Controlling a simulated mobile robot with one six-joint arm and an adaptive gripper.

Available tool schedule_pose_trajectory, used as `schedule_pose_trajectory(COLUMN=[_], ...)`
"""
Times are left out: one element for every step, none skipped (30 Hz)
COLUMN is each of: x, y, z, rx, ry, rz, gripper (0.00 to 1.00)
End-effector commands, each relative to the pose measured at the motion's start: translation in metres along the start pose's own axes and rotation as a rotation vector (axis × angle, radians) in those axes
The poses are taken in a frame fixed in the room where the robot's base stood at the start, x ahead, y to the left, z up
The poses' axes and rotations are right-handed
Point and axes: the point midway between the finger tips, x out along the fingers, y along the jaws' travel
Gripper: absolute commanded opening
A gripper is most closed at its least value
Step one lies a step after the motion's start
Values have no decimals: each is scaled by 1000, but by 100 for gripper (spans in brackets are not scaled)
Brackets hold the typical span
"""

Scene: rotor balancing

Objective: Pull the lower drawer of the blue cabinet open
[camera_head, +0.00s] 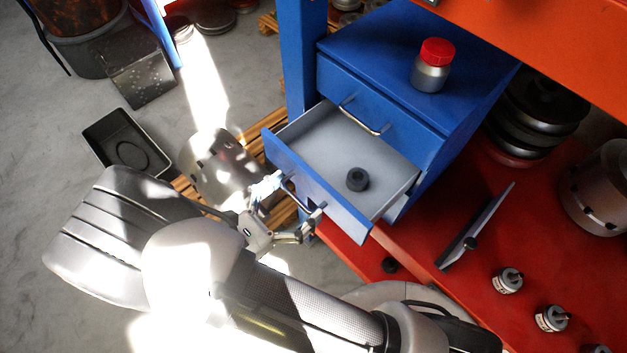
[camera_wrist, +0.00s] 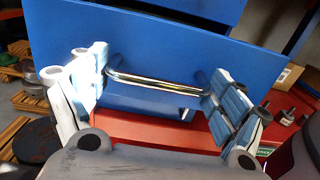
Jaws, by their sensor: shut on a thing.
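The blue cabinet (camera_head: 372,42) stands on a red surface. Its lower drawer (camera_head: 335,207) is pulled well out, with its grey inside showing and a small dark round part (camera_head: 357,179) lying in it. My gripper (camera_head: 297,195) is at the drawer's front, its two fingers at the ends of the metal handle. In the wrist view my gripper (camera_wrist: 157,83) has a finger at each end of the handle bar (camera_wrist: 155,81), shut on it lengthwise. The blue drawer front (camera_wrist: 240,50) fills the area behind. The upper drawer, with its handle (camera_head: 362,117), is closed.
A red-capped jar (camera_head: 431,66) stands on the cabinet top. Right of the cabinet, the red surface (camera_head: 420,295) bears a dark plate (camera_head: 475,228) and small cylindrical parts (camera_head: 507,280). A black tray (camera_head: 127,143) lies at the left. An orange surface (camera_head: 560,50) overhangs at upper right.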

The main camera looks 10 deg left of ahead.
Motion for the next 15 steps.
schedule_pose_trajectory(x=[-7,-10,-13,-16,-17,-19,-20,-21,-22,-22,-23,-23,-23,-23,-23], y=[0,0,0,0,0,0,0,0,0,0,0,0,0,0,0], z=[0,0,0,0,0,0,0,0,0,0,0,0,0,0,0], rx=[1,1,1,1,1,1,1,0,0,0,0,0,0,0,0], ry=[0,0,0,0,1,1,1,1,1,1,1,0,0,0,0], rz=[2,2,2,1,1,0,0,0,0,0,0,-1,-1,-1,-1], gripper=[46,46,46,46,46,46,46,46,46,46,46,46,46,46,46])
